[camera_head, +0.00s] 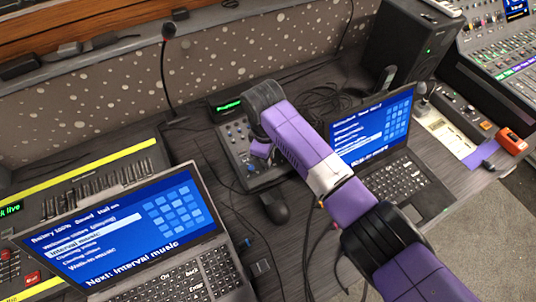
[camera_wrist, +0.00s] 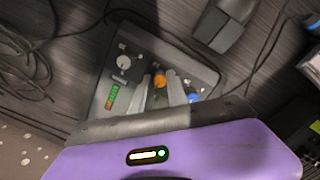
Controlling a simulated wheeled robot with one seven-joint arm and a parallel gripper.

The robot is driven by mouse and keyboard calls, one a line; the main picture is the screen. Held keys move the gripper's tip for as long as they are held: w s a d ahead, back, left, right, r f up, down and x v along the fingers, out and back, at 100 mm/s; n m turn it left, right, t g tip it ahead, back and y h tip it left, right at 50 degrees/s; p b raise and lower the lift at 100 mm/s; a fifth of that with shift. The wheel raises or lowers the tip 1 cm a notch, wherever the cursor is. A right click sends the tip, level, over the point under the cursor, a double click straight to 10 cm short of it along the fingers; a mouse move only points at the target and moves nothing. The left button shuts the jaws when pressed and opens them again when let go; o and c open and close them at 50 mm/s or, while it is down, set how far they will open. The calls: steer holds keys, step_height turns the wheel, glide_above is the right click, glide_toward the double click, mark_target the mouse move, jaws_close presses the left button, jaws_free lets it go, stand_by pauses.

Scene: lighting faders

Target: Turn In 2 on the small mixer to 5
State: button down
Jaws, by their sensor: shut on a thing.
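The small mixer (camera_head: 234,133) is a dark grey panel on the desk between the two laptops, partly hidden by my arm. In the wrist view its panel (camera_wrist: 98,101) carries a white-grey knob (camera_wrist: 124,62), an orange knob (camera_wrist: 160,81) and a blue knob (camera_wrist: 193,98). My gripper (camera_wrist: 161,88) is down over the panel with its two pale fingers either side of the orange knob, shut on it. The knob labels are too small to read, so I cannot tell which is In 2 or its setting. In the head view my gripper (camera_head: 262,150) is over the mixer.
A laptop (camera_head: 130,235) stands at the front left and another laptop (camera_head: 370,135) right of my arm. A black mouse (camera_head: 274,207) lies just in front of the mixer. A gooseneck microphone (camera_head: 167,70) stands behind. Loose cables (camera_head: 315,100) lie around.

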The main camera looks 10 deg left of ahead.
steer(key=shift+n, duration=0.4)
steer(key=c, duration=1.3)
jaws_free()
steer(key=shift+s+a+r, duration=0.1)
steer(key=shift+s+r, duration=0.05)
steer(key=shift+r, duration=1.8)
steer(key=shift+s+a+r, duration=0.1)
steer(key=shift+s+r, duration=0.05)
steer(key=shift+r, duration=1.8)
